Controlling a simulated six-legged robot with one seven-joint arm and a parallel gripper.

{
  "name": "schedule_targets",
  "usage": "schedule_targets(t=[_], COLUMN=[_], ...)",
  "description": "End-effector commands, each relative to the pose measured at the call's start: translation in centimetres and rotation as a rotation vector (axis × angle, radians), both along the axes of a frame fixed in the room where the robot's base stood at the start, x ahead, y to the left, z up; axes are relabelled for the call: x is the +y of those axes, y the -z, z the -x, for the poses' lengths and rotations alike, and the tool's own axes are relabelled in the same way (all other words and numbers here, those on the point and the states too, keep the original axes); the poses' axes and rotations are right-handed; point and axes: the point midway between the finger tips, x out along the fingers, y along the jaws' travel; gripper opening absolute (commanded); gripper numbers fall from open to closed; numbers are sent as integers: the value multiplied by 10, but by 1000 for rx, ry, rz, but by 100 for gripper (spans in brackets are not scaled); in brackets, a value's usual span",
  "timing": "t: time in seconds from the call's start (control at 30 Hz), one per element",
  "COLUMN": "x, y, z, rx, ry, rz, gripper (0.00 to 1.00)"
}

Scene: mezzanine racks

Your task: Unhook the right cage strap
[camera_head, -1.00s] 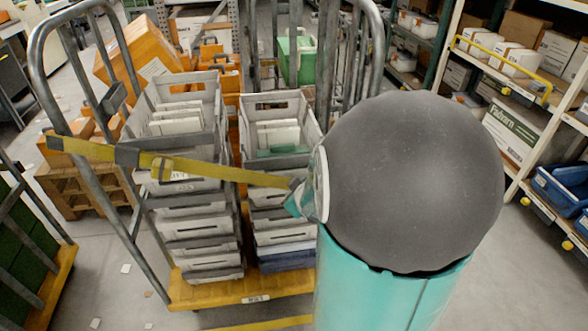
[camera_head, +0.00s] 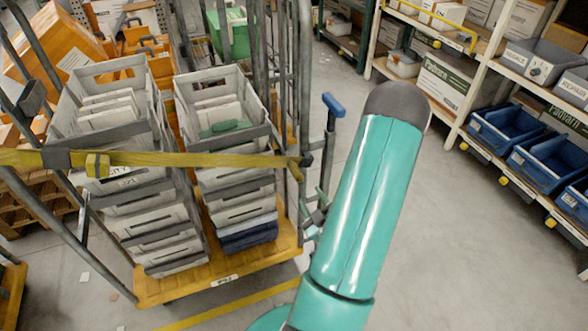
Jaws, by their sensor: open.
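The yellow cage strap (camera_head: 215,160) runs nearly level across the front of the roll cage, in front of the stacked grey totes. Its right end (camera_head: 303,162) has a dark fitting at the cage's right post; I cannot tell if it is hooked there. A dark buckle and yellow block (camera_head: 97,164) sit on its left part. My gripper (camera_head: 318,211) shows only in small teal parts beside the right post, below and right of the strap end. It is open and apart from the strap. My teal arm hides most of it.
The cage (camera_head: 165,287) has an orange base and grey tube posts. A blue-handled post (camera_head: 334,106) rises at its right, close to my arm. Shelving with blue bins (camera_head: 497,128) stands at the right. The floor between is clear. Orange cases (camera_head: 62,55) stand behind left.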

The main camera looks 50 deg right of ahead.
Motion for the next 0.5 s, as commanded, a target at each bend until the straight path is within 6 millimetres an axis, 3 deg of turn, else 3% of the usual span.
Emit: schedule_targets(t=[0.17, 0.5], x=[-11, -45], y=[-1, -1], z=[-19, -76], rx=[-1, -2], ry=[-3, -2], rz=[3, 3], gripper=[46, 46])
